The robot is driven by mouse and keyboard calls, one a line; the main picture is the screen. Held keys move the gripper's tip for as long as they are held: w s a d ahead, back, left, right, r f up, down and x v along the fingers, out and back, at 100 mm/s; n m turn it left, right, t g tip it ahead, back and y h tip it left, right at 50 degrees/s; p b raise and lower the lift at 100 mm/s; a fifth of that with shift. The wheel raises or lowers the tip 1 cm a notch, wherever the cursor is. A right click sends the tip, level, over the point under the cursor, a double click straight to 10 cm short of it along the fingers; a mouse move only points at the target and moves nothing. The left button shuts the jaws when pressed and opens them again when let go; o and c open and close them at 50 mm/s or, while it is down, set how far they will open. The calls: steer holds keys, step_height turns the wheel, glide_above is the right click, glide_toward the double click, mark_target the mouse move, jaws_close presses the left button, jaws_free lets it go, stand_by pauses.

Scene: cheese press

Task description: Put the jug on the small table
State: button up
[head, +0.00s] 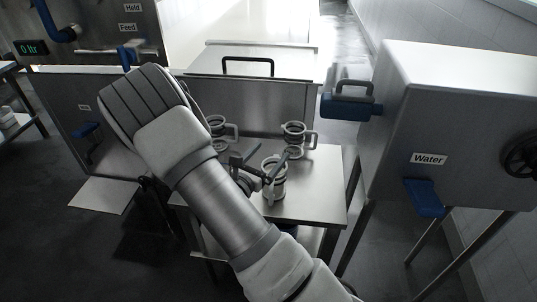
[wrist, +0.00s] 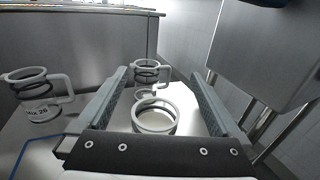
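Three pale jugs with dark bands stand on the small metal table (head: 325,185). The nearest jug (head: 274,186) is at the table's middle front; its round rim (wrist: 155,106) shows between my fingers in the wrist view. A second jug (head: 293,133), with its handle to the right, stands behind it and also shows in the wrist view (wrist: 148,72). A third jug (head: 216,127) stands at the back left and shows lettering in the wrist view (wrist: 38,97). My gripper (head: 263,167) is open over the nearest jug, with gaps beside its rim. My arm hides the table's left part.
A steel vat (head: 285,95) with a black lid handle stands directly behind the table. A steel water tank (head: 440,125) with blue levers stands on legs to the right. The table's front right surface is bare.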

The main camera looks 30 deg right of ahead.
steer(key=v, duration=1.2)
steer(key=s+d+r+m+g, duration=0.5)
steer(key=s+r+m+g, duration=0.1)
steer(key=m+g, duration=0.15)
steer(key=s+a+r+m+g+y, duration=0.25)
steer(key=s+r+m+y, duration=0.35)
steer(key=s+m+y, duration=0.55)
steer(key=a+r+m+t+y+p, duration=0.1)
steer(key=a+r+m+t+p, duration=0.1)
steer(key=r, duration=0.5)
steer(key=a+r+m+t+y+p, duration=0.2)
steer(key=a+r+m+t+p, duration=0.1)
steer(key=r+p, duration=0.3)
step_height(320, 180, up, 2)
steer(key=shift+a+r+m+t+p, duration=0.2)
steer(key=shift+a+m+t+p, duration=0.15)
steer(key=shift+a, duration=0.2)
steer(key=shift+w+y, duration=0.15)
steer(key=shift+y, duration=0.1)
